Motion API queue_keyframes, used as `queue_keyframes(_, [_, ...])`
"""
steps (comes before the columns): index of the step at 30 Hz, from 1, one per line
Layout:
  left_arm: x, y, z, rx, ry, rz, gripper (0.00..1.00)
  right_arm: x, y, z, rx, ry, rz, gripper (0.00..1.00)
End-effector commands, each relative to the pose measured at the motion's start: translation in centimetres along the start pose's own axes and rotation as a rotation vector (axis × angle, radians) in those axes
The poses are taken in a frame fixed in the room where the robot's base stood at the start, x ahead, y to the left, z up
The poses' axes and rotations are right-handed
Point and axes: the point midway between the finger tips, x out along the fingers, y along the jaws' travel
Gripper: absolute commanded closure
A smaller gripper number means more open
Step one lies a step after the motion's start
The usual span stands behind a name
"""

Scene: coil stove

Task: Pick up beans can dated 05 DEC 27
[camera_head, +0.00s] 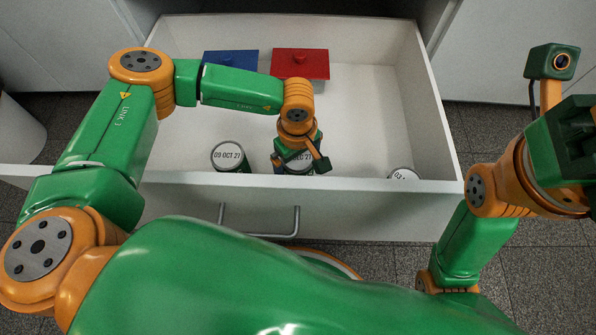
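Three cans with printed lids stand in the open drawer (375,110), close to its front wall. The left can (229,157) reads what looks like 09 OCT 27. The middle can (300,158) is mostly covered by my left gripper (300,165); only the end of its date, 27, shows. The right can (403,174) is largely hidden behind the front wall, its date unreadable. My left gripper points down over the middle can with fingers on either side; whether they press on it cannot be told. My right gripper (585,135) is outside the drawer at the right edge, partly cut off.
A blue lidded box (231,58) and a red lidded box (300,62) stand at the back of the drawer. The drawer's front wall (350,190) with its handle (270,235) lies between my body and the cans. The drawer floor on the right is clear.

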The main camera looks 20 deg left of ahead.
Motion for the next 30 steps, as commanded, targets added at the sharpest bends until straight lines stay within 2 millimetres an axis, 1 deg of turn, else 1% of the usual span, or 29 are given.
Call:
queue_keyframes(1, [0.9, 0.0, 0.0, 0.0, 0.0, 0.0, 0.0, -0.2, -0.1, -0.4, -0.002, 0.016, -0.005, 0.5])
queue_keyframes(8, [0.8, 0.0, 0.0, 0.0, -0.001, 0.0, 0.0, 0.3, -0.1, -0.4, -0.003, 0.02, -0.008, 0.5])
queue_keyframes(9, [0.8, 0.0, 0.0, 0.0, -0.001, 0.0, 0.05, 0.3, -0.1, -0.4, -0.003, 0.02, -0.008, 0.5])
queue_keyframes(11, [0.7, 0.0, 0.0, 0.0, -0.001, 0.0, 0.22, 0.3, -0.1, -0.4, -0.003, 0.02, -0.008, 0.5])
queue_keyframes(12, [0.7, 0.0, 0.0, 0.0, -0.001, 0.0, 0.32, 0.3, -0.1, -0.4, -0.003, 0.02, -0.008, 0.5])
queue_keyframes(14, [0.7, 0.0, 0.0, 0.0, -0.001, 0.0, 0.49, 0.3, -0.1, -0.4, -0.003, 0.02, -0.008, 0.5])
queue_keyframes(15, [0.7, 0.0, 0.0, 0.0, -0.001, 0.0, 0.59, 0.3, -0.1, -0.4, -0.003, 0.02, -0.008, 0.5])
queue_keyframes(17, [0.7, 0.0, 0.0, 0.0, -0.001, 0.0, 0.76, 0.3, -0.1, -0.4, -0.003, 0.019, -0.008, 0.5])
queue_keyframes(18, [0.7, 0.0, 0.0, 0.0, -0.001, 0.0, 0.86, 0.3, -0.1, -0.4, -0.003, 0.019, -0.008, 0.5])
queue_keyframes(19, [0.7, 0.0, 0.0, 0.0, -0.001, 0.0, 0.94, 0.3, -0.2, -0.4, -0.003, 0.019, -0.008, 0.5])
queue_keyframes(20, [0.7, 0.0, 0.0, 0.0, -0.001, 0.0, 1.0, 0.3, -0.2, -0.4, -0.003, 0.019, -0.008, 0.5])
queue_keyframes(26, [0.6, 0.0, 0.0, 0.0, -0.001, 0.001, 1.0, 0.4, -0.2, -0.4, -0.002, 0.02, -0.008, 0.5])
queue_keyframes(29, [-0.2, 0.1, 0.0, 0.0, -0.002, 0.002, 1.0, 0.7, 0.0, -0.3, -0.001, 0.017, -0.005, 0.5])
queue_keyframes(30, [-0.9, 0.1, 0.0, 0.0, -0.001, 0.003, 1.0, 0.4, 0.1, 0.3, 0.001, -0.01, 0.003, 0.5])
